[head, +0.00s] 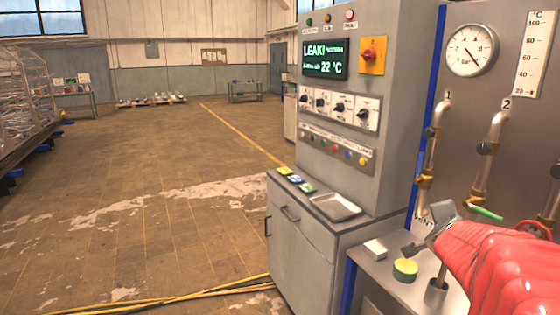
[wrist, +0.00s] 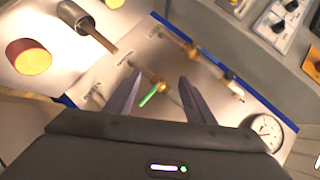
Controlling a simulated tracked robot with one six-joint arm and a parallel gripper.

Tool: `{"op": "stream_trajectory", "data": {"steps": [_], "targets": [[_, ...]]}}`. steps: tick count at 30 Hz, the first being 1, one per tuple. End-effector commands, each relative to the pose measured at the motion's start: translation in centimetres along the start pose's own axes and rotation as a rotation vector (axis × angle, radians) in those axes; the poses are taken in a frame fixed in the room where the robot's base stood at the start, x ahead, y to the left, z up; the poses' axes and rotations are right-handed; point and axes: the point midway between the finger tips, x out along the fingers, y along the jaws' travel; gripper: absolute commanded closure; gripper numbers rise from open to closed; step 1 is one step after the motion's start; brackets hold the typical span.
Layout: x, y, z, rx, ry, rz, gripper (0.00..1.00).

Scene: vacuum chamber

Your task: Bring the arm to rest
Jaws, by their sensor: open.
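My arm in its red sleeve (head: 500,265) reaches in from the lower right of the head view. My gripper (head: 432,232) is in front of the grey pipe panel (head: 517,190), above the bench. In the wrist view my gripper (wrist: 161,76) has its two dark fingers spread apart, with nothing held between them. A green valve lever (wrist: 149,98) shows between the fingers in that view; I cannot tell how far beyond them it lies. The green lever also shows in the head view (head: 487,212), just right of my gripper.
A yellow-green round block (head: 404,269), a white block (head: 375,249) and a metal cup with a rod (head: 436,292) stand on the bench close below my gripper. Left stands a control cabinet (head: 340,120) with a metal tray (head: 334,207). Yellow cables (head: 170,296) cross the floor.

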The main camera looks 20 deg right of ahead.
Motion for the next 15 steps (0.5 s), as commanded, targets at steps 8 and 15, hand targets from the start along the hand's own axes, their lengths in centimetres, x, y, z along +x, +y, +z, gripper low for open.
{"op": "stream_trajectory", "data": {"steps": [8, 15], "targets": [[-6.3, 2.8, 12.0, -0.447, -0.374, 0.061, 0.51], [-15.0, 7.3, 19.8, -0.873, -0.679, 0.073, 0.51]]}}
